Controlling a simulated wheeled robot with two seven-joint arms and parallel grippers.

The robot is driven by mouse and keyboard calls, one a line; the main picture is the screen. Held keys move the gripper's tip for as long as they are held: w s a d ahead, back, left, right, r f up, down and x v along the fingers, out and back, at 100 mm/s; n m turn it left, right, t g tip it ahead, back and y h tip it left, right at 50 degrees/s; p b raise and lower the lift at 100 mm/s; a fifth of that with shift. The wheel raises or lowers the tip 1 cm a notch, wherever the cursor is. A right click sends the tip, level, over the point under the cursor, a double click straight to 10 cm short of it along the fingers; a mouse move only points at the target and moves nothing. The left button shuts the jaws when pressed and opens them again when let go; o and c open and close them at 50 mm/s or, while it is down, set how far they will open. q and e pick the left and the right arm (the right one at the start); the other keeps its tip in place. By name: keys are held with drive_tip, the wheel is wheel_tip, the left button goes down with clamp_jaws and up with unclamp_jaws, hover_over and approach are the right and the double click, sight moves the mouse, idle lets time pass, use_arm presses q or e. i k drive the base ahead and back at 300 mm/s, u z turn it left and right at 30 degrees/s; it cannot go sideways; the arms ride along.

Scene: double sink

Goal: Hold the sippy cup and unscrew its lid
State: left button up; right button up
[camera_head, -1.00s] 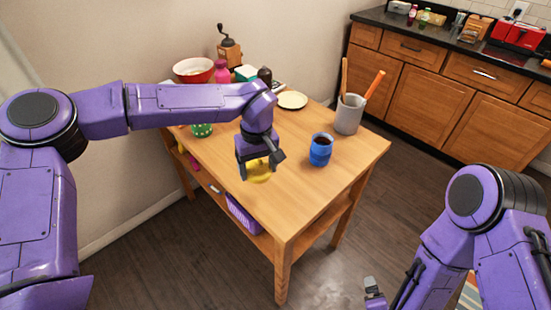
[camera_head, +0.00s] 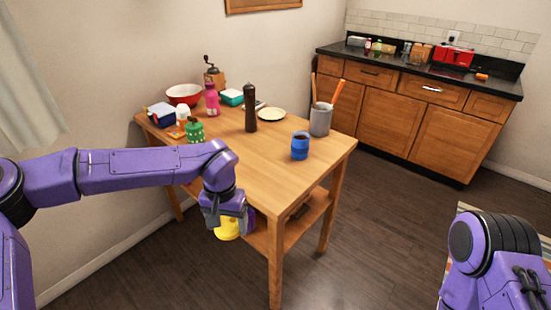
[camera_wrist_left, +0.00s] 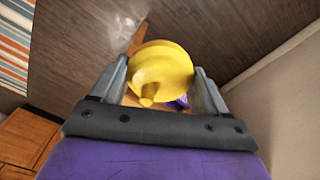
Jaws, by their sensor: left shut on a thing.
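The fingers hide part of the cup's sides. My right gripper is out of view; only a part of my right arm shows at the lower right.
The wooden table (camera_head: 262,170) has a clear front half. A blue mug (camera_head: 300,146), a grey utensil crock (camera_head: 320,120), a dark pepper mill (camera_head: 251,108), a plate (camera_head: 272,114) and a green spotted container (camera_head: 195,131) stand farther back. Open floor lies in front.

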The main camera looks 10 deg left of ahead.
sight(300, 147)
drive_tip(key=z, duration=0.35)
drive_tip(key=i, duration=1.1)
drive_tip(key=u, duration=0.6)
